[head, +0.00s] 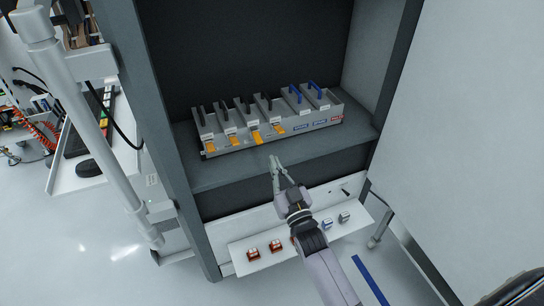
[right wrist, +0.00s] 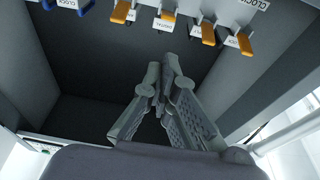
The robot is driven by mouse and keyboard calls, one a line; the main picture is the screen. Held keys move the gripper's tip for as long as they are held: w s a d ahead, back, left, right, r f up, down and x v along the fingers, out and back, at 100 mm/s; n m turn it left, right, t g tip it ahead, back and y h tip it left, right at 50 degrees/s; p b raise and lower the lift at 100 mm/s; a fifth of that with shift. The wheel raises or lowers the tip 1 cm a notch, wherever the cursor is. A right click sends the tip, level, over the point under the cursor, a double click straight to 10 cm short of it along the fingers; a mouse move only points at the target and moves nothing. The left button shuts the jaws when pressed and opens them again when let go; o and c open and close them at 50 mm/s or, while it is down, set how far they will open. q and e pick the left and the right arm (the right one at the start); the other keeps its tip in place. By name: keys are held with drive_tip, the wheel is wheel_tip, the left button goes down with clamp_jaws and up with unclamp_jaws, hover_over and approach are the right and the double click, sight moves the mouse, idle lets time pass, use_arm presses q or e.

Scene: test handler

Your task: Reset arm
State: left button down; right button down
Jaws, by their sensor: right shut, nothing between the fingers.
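My right arm comes up from the lower middle of the head view. Its gripper (head: 275,163) is just in front of the shelf edge of an open cabinet, below a grey rack. In the right wrist view the two fingers of this gripper (right wrist: 164,78) are together at the tips with nothing between them. The rack (head: 208,154) stands apart from the fingertips. It has several modules with black handles and orange latches on the left and two with blue handles (head: 315,88) on the right. My left gripper is not in view.
The cabinet shelf (head: 330,146) is clear in front of the rack. A white ledge (head: 243,247) below carries red-brown parts (head: 275,246) and blue-grey parts (head: 343,217). A white pole (head: 90,130) and a side tray (head: 75,178) stand left. A white panel (head: 470,130) is right.

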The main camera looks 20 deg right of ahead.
idle(0.5)
drive_tip(key=s+a+f+g, duration=0.1)
drive_tip(key=s+f+g, duration=0.3)
drive_tip(key=f, duration=0.8)
drive_tip(key=s+f+n+g, duration=0.1)
drive_tip(key=s+f+g, duration=0.2)
drive_tip(key=s+f, duration=0.65)
drive_tip(key=s+a+f+g, duration=0.1)
drive_tip(key=s+f+g, duration=0.2)
drive_tip(key=f, duration=1.2)
drive_tip(key=s+d+f+g, duration=0.1)
drive_tip(key=s+f+g, duration=0.2)
drive_tip(key=s, duration=0.8)
drive_tip(key=s+d+f+g, duration=0.2)
drive_tip(key=s+f, duration=0.5)
drive_tip(key=s, duration=0.4)
drive_tip(key=s+d+f+n+g+p, duration=0.1)
drive_tip(key=s+f+g, duration=0.3)
drive_tip(key=s, duration=0.7)
drive_tip(key=shift+s+d+f+g+h, duration=0.3)
drive_tip(key=shift+d+f+g+h, duration=0.1)
drive_tip(key=shift+f, duration=0.55)
